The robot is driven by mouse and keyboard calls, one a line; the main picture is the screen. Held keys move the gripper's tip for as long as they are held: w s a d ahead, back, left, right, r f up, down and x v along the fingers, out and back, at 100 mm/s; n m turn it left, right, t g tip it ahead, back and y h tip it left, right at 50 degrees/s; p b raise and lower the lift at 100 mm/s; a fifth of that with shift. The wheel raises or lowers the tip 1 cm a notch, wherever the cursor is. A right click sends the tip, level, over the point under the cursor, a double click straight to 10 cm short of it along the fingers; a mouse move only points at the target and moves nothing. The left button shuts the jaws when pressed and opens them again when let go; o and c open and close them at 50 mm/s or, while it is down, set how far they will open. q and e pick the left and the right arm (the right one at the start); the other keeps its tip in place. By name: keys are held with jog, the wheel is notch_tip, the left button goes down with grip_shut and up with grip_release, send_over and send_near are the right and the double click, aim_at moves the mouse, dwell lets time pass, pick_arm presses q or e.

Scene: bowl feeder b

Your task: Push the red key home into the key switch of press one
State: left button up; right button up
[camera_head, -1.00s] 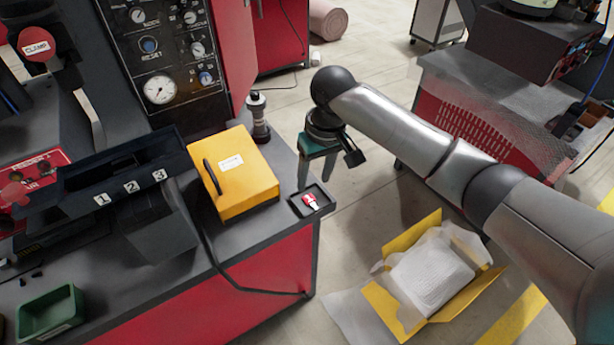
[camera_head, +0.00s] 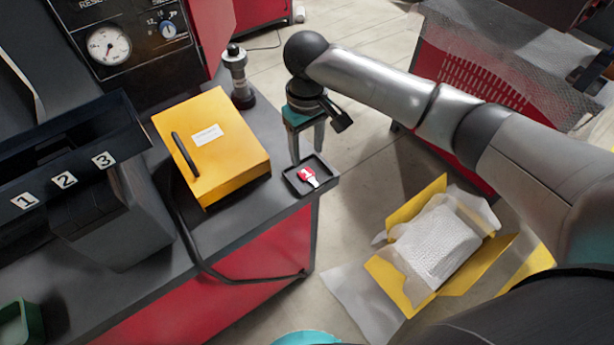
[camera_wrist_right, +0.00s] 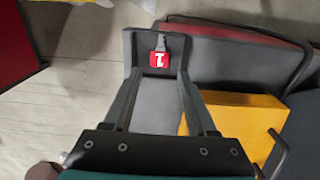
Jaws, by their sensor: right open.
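The red key (camera_head: 306,174) lies in a small dark tray (camera_head: 325,184) on the front right corner of the bench. In the right wrist view the key (camera_wrist_right: 160,60) shows a white 1 on its red head, and its grey shank points away. My right gripper (camera_head: 307,158) is open and points down just above the tray. In the wrist view its fingers (camera_wrist_right: 158,78) stand apart on either side of the key, holding nothing. I cannot make out the key switch of press one. My left gripper is out of view.
A yellow case (camera_head: 235,150) with a black handle stands left of the tray. An open yellow box (camera_head: 400,282) sits on the floor at right.

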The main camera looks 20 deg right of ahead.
aim_at(308, 174)
notch_tip(308, 174, down, 2)
jog(key=shift+f, duration=0.1)
notch_tip(308, 174, down, 5)
jog(key=shift+r+b, duration=0.15)
jog(key=shift+b, duration=0.9)
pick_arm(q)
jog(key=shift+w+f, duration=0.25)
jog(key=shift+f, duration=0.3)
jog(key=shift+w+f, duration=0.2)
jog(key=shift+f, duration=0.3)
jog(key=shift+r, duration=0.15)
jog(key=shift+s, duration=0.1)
pick_arm(e)
grip_shut()
